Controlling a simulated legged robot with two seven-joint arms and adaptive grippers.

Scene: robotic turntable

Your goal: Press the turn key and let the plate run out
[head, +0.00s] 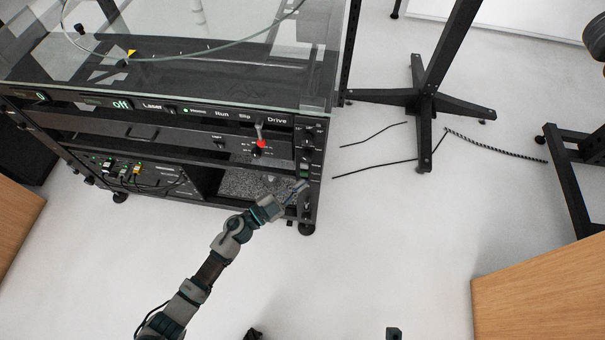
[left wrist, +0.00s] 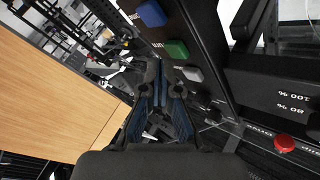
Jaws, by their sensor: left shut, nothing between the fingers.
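In the head view the black turntable rack (head: 215,108) stands at the upper left under a glass cover. My left gripper (head: 299,188) is at the lower part of its right front post, with the arm rising from the bottom. In the left wrist view a blue key (left wrist: 151,13), a green key (left wrist: 177,49) and a pale grey key (left wrist: 192,73) sit in a row on the post. The left gripper (left wrist: 160,72) is shut and empty beside the green and grey keys. I cannot tell whether it touches one, nor which is the turn key. The plate is not clearly visible.
A red-topped lever (head: 260,143) stands out from the rack; its red knob also shows in the left wrist view (left wrist: 284,143). Dark stand legs (head: 422,98) and loose rods (head: 375,169) are to the right. Wooden furniture (head: 545,290) fills the lower right.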

